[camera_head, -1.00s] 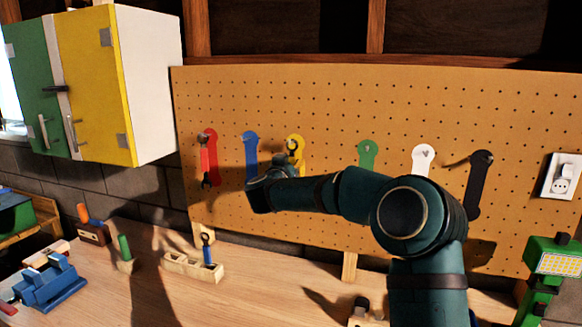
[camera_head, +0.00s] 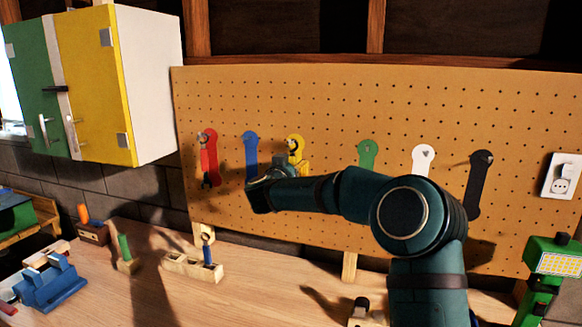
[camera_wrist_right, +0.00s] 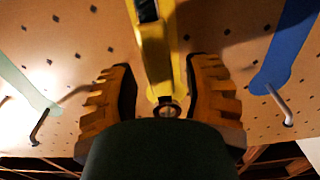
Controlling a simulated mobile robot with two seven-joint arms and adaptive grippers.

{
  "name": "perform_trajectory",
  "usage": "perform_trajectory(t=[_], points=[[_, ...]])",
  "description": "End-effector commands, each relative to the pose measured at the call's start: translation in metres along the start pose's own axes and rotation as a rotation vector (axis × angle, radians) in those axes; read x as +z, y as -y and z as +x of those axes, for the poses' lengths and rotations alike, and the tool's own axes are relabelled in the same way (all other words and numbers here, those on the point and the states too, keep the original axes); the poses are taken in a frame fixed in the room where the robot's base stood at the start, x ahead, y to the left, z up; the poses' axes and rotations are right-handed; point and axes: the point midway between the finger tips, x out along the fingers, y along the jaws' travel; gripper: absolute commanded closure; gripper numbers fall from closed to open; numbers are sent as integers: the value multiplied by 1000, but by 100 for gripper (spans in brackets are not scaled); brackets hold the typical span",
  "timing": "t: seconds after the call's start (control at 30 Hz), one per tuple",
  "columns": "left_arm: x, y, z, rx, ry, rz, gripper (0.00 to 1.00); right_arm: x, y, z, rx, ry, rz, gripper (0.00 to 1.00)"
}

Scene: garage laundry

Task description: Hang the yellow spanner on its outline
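The yellow spanner (camera_wrist_right: 154,50) is at the yellow outline (camera_head: 296,139) on the pegboard, with its ring end (camera_wrist_right: 166,106) level with the neighbouring hooks in the right wrist view. Whether the ring is fully on its hook is hard to tell. My right gripper (camera_wrist_right: 163,95) is open, with one ridged finger on each side of the spanner. A gap shows beside the left finger; the right finger is very close to the spanner. In the head view my right wrist hides the lower part of the spanner. My left gripper is not in view.
A red spanner (camera_head: 204,158) hangs at the left. Blue (camera_head: 251,150), green (camera_head: 367,155), white (camera_head: 421,160) and black (camera_head: 479,185) outlines have hooks. A wooden rack (camera_head: 185,266) holds a blue-handled tool. A wall cabinet (camera_head: 90,85) stands left; a socket (camera_head: 563,177) is right.

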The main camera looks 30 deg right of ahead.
Motion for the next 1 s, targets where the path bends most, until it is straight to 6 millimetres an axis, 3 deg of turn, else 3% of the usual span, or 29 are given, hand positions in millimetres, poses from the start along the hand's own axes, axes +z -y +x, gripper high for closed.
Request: perform_trajectory(t=[0.33, 0.8, 1.0], points=[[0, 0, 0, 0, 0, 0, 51, -1, 1, -12, -2, 0, -1, 51], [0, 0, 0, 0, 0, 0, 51, 0, 0, -99, -3, -1, 0, 51], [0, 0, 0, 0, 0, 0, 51, 0, 0, -117, 0, 0, 0, 51]])
